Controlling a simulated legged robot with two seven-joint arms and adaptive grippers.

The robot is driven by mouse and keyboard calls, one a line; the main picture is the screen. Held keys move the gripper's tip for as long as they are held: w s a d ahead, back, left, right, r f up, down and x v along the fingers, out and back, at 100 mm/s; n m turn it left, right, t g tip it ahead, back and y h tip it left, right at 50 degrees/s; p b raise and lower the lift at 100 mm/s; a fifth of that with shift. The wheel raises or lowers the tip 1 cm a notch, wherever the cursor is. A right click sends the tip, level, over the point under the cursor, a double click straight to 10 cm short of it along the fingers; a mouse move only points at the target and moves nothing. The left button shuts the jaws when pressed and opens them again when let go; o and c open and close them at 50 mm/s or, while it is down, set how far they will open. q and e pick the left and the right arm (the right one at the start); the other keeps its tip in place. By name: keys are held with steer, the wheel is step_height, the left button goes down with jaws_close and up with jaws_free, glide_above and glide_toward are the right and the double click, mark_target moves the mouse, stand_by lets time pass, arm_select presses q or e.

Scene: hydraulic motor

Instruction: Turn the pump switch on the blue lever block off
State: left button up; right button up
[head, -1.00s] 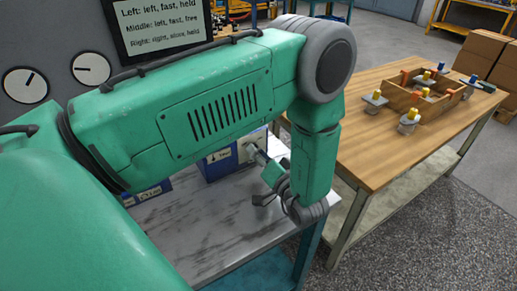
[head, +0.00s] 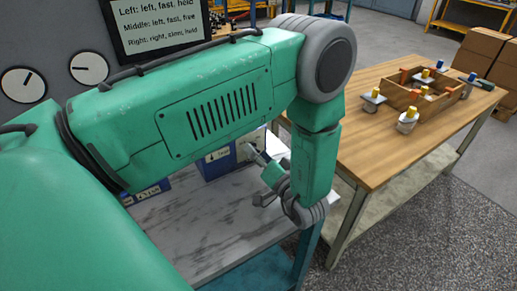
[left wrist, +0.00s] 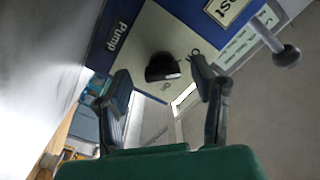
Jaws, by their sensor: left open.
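The blue lever block (head: 217,162) stands on the grey marbled bench, partly hidden behind my left arm in the head view. In the left wrist view its face (left wrist: 92,65) carries a "Pump" label (left wrist: 118,37) and a black switch (left wrist: 163,68). I cannot tell the switch's on or off position. My left gripper (left wrist: 160,74) is open, with one finger on each side of the switch and no visible grip on it. In the head view the left gripper (head: 263,183) is in front of the block's right side. My right gripper is not in view.
A metal lever with a round knob (left wrist: 286,56) sticks out from the block near the right finger. A sign (head: 160,25) and two dials (head: 89,69) are behind my arm. A wooden table (head: 365,140) with a parts tray (head: 426,108) stands to the right.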

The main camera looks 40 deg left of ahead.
arm_select(q)
steer(key=v, duration=1.1)
steer(key=shift+d+f, duration=0.1)
steer(key=shift+d, duration=0.3)
